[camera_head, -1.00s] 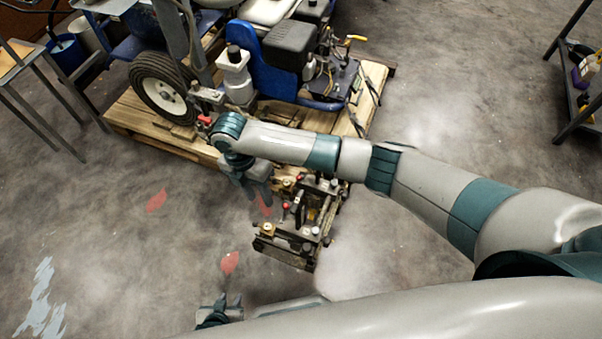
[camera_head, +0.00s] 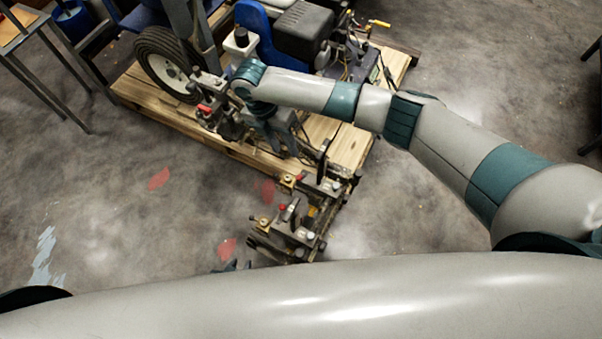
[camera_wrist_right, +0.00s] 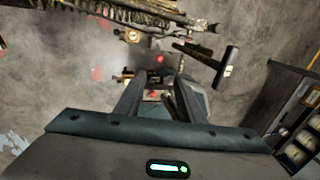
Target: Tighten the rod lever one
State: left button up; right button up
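The line striper (camera_head: 305,35) stands on a wooden pallet. A metal rod assembly with several small levers and knobs (camera_head: 290,225) sticks out from it over the floor. One red-tipped lever (camera_head: 205,109) is by the wheel; I cannot tell which is rod lever one. My right gripper (camera_head: 283,138) points down over the pallet edge, next to the rod mechanism. In the right wrist view its fingers (camera_wrist_right: 158,82) are apart, with a red knob (camera_wrist_right: 160,58) beyond them and a dark lever-like bar (camera_wrist_right: 222,68) to the right. My left gripper (camera_head: 234,266) is mostly hidden behind my arm.
The wooden pallet (camera_head: 345,148) lies under the machine. A wheel (camera_head: 165,65) stands at its left. A metal-legged table (camera_head: 55,60) is at far left. A shelf unit (camera_wrist_right: 297,118) shows at right in the wrist view. The floor at left is clear.

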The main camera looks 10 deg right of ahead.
aim_at(298, 176)
jog(key=shift+f, duration=0.1)
jog(key=x, duration=1.7)
jog(key=shift+f, duration=0.2)
jog(key=shift+c, duration=0.3)
grip_shut()
